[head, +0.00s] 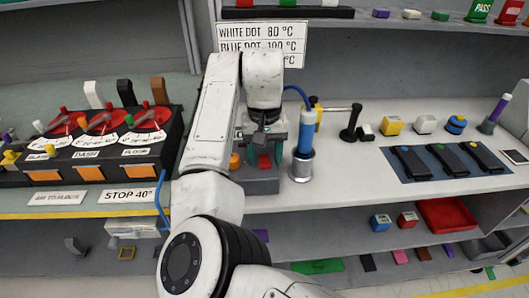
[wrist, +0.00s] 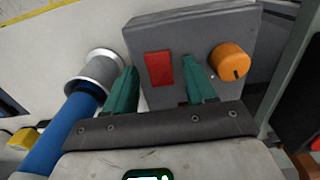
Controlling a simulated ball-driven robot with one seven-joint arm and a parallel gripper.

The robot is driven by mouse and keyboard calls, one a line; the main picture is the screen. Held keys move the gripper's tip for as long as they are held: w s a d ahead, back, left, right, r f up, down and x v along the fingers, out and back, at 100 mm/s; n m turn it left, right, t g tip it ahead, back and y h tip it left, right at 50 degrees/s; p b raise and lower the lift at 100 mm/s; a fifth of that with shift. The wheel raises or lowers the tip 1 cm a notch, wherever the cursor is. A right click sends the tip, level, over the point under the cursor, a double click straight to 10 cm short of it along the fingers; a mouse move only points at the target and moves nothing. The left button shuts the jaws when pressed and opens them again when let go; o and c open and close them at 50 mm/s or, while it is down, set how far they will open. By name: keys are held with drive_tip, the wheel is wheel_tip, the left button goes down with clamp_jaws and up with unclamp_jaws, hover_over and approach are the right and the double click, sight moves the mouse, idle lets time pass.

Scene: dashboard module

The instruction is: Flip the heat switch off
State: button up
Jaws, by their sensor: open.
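The heat switch appears to be the red rectangular rocker (wrist: 158,71) on a sloped grey box (wrist: 190,32). An orange knob (wrist: 230,62) sits beside it on the same face. My gripper (wrist: 159,64) is open, its two green fingers on either side of the red switch in the wrist view. I cannot tell whether a finger touches the box or the switch. In the head view my gripper (head: 264,150) is over the grey box (head: 258,185), and my arm hides much of it. The switch's on or off position is not clear.
A blue cylindrical tool (head: 306,128) stands in a metal cup (head: 301,168) just right of the box. A black panel with red dials (head: 103,121) is at the left. A temperature sign (head: 262,38) is behind. A blue-grey mat (head: 445,160) with dark devices lies right.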

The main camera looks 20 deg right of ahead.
drive_tip(key=shift+c, duration=0.4)
clamp_jaws()
drive_tip(key=shift+s+t+p, duration=0.2)
drive_tip(key=shift+t+p, duration=0.3)
drive_tip(key=shift+p, duration=0.05)
drive_tip(key=shift+s+a+t+h, duration=0.1)
drive_tip(key=shift+t+h, duration=0.2)
drive_tip(key=shift+t, duration=0.2)
drive_tip(key=shift+o, duration=0.4)
unclamp_jaws()
